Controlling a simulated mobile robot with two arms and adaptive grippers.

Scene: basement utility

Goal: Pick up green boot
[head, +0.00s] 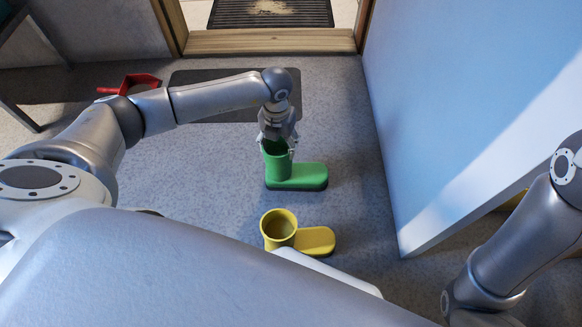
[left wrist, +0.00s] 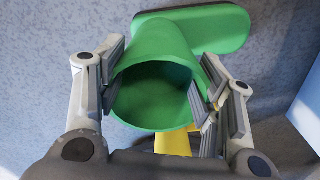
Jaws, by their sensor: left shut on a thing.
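The green boot (head: 297,175) stands upright on the grey floor in the head view, its toe pointing right. My left gripper (head: 277,143) comes down from above and is shut on the boot's shaft near its top opening. In the left wrist view the fingers (left wrist: 160,95) press on both sides of the green boot's shaft (left wrist: 153,50), with the open top facing the camera. I cannot tell whether the sole is touching the floor. My right gripper is out of view; only part of my right arm shows at the right edge.
A yellow boot (head: 314,240) stands nearer to me, below the green one. A dark mat (head: 225,110) and a red dustpan-like object (head: 130,84) lie behind. A pale blue door panel (head: 440,110) bounds the right side. A doorway with a wooden sill (head: 270,41) is at the back.

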